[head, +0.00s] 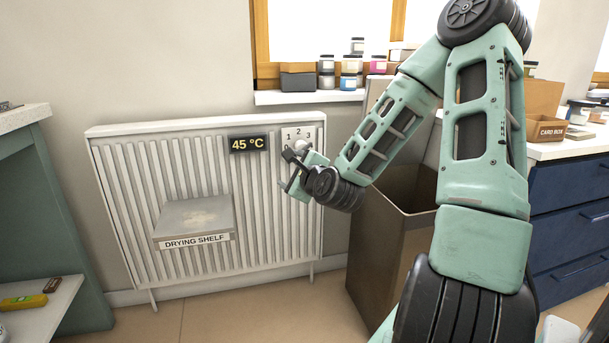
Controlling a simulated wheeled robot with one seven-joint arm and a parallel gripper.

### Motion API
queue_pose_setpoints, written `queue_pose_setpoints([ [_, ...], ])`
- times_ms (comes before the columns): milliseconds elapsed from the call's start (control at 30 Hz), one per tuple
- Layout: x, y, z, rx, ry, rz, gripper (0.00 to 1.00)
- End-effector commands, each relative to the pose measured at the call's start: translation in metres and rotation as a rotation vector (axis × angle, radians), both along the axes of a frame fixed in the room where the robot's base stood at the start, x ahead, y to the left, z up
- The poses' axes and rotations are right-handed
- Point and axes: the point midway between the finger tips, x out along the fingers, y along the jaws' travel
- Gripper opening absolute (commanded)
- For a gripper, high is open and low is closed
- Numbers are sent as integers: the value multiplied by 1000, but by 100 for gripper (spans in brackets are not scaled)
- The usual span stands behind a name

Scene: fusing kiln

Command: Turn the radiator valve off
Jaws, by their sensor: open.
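The white ribbed radiator (170,185) stands against the wall. Its valve is a small pale dial plate (297,134) marked 1, 2, 3 at the upper right of the radiator. The round knob (301,145) on it is partly hidden behind my gripper. My gripper (288,168) is open, at the lower edge of the dial plate, in front of the radiator. I cannot tell whether its fingers touch the knob. The knob's setting is not clear. A black display (249,144) left of the dial reads 45 °C.
A drying shelf (196,220) juts from the radiator's front, below and left of my gripper. A tall open brown box (376,245) stands right of the radiator. Jars (350,73) line the windowsill above. Blue drawers (568,220) are at the right.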

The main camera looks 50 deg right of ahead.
Motion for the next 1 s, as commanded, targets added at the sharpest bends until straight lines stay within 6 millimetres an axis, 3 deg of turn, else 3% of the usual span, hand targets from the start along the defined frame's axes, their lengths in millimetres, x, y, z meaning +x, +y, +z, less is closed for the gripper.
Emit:
queue_pose_setpoints([
  [33, -9, -24, -15, 48, -65, -71, 69],
  [133, -23, -54, -14, 113, -170, -167, 69],
  [367, -30, -79, -10, 159, -258, -237, 69],
  [567, -2, -95, -11, 159, -259, -237, 69],
  [1000, 76, -142, -11, 158, -256, -235, 69],
])
